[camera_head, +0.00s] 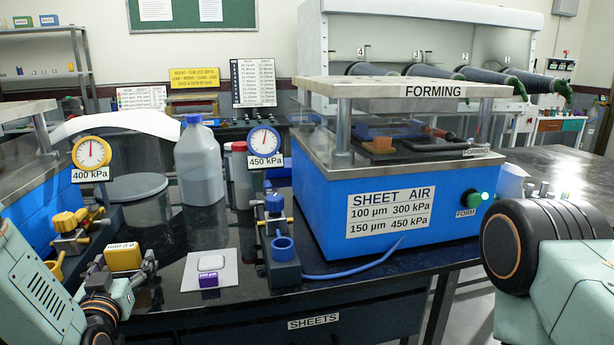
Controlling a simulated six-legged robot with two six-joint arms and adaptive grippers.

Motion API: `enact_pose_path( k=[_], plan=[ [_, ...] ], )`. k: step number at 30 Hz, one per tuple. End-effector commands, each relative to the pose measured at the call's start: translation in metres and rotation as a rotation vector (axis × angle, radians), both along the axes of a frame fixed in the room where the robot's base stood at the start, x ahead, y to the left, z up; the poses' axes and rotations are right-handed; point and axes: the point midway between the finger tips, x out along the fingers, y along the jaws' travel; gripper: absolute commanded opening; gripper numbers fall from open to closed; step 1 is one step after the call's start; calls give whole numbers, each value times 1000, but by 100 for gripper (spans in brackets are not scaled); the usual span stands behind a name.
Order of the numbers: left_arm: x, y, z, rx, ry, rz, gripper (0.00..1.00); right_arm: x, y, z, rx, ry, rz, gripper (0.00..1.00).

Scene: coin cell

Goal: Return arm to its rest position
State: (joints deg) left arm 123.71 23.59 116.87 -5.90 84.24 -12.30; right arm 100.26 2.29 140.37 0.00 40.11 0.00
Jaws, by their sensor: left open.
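My left arm enters at the lower left. My left gripper (128,274) is open, low over the left part of the dark bench, with its fingers close to a yellow labelled block (123,257); I cannot tell whether they touch it. My right arm (540,255) shows only as a large joint and link at the right edge; its gripper is out of view. A white square sheet (225,274) lies on the bench right of the left gripper, with a small purple block marked 150 µm (209,280) on it.
The blue forming press (335,220) stands right of centre with a green button (474,198). A blue-topped valve (282,245) and a 450 kPa gauge (263,140) stand left of it. A 400 kPa gauge (91,153) and a plastic bottle (197,165) stand farther left.

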Motion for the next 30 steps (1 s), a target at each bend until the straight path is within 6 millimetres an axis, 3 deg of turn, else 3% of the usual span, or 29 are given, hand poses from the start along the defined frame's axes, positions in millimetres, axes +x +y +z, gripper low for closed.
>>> enact_pose_path(
  k=[23, 30],
  plan=[
    [3, 0, 5, -1, 3, -1, 81, 0, 0, 4, 0, 0, 0, 50],
    [-8, -2, 1, -2, 6, 0, 81, 0, 0, 3, 0, 0, 0, 50]
  ],
)
